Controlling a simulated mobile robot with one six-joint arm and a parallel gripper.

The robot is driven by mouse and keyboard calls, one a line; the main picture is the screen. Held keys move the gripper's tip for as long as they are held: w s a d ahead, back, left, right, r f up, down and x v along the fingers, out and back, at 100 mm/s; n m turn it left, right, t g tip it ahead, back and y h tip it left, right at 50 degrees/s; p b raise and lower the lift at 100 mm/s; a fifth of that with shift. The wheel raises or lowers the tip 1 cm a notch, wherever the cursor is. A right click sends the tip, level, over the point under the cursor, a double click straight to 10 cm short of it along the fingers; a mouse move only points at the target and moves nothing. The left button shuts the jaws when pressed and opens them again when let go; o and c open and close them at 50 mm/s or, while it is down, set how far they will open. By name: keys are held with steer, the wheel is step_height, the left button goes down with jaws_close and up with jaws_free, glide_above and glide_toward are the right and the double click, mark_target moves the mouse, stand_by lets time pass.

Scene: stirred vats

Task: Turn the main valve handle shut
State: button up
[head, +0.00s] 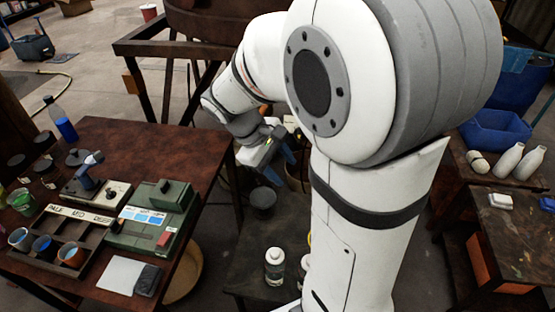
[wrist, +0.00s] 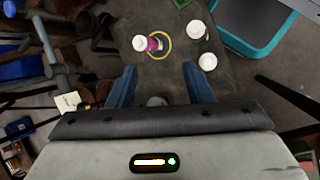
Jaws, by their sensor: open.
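I cannot make out the main valve handle for certain in either view; my arm hides much of the middle of the head view. In the wrist view, a grey-blue bar (wrist: 45,40) stands at the left, near a white tag (wrist: 68,102); I cannot tell whether it belongs to the valve. My gripper (wrist: 160,78) is open and empty, its two blue fingers apart above a low dark stand. In the head view, my gripper (head: 281,166) points down, right of the brown table, partly hidden by my arm.
The low stand (wrist: 182,65) holds white-capped bottles and a yellow ring (wrist: 158,46). The brown table (head: 140,140) at left carries a green device (head: 150,220), a rack (head: 62,238) and cups. A blue tub (head: 495,130) and pale bottles (head: 507,160) stand at right.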

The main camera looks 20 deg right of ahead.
steer(key=shift+o, duration=0.6)
steer(key=w+d+f+n+h+b, duration=0.1)
steer(key=w+f+n+h+b, duration=0.1)
steer(key=w+f+b, duration=0.2)
steer(key=shift+w+d+n+t+b, duration=0.3)
steer(key=shift+w+d+t+b, duration=0.1)
steer(key=shift+w+b, duration=0.7)
steer(key=w+a+f+n+t+h+b, duration=0.2)
steer(key=w+n+t+h+b, duration=0.25)
steer(key=w+b, duration=0.65)
steer(key=w+a+f+n+t+h+b, duration=0.1)
steer(key=w+f+n+t+h+b, duration=0.3)
steer(key=w+b, duration=0.65)
steer(key=shift+n+g+h, duration=0.35)
steer(key=shift+g+h, duration=0.1)
steer(key=shift+g, duration=0.3)
steer(key=w+d, duration=0.1)
steer(key=d, duration=0.1)
steer(key=w+d+r, duration=0.1)
steer(key=w+d, duration=0.2)
steer(key=d, duration=0.2)
steer(key=shift+w+r, duration=0.15)
steer(key=shift+c, duration=0.4)
steer(key=c, duration=0.9)
steer(key=shift+o, duration=0.2)
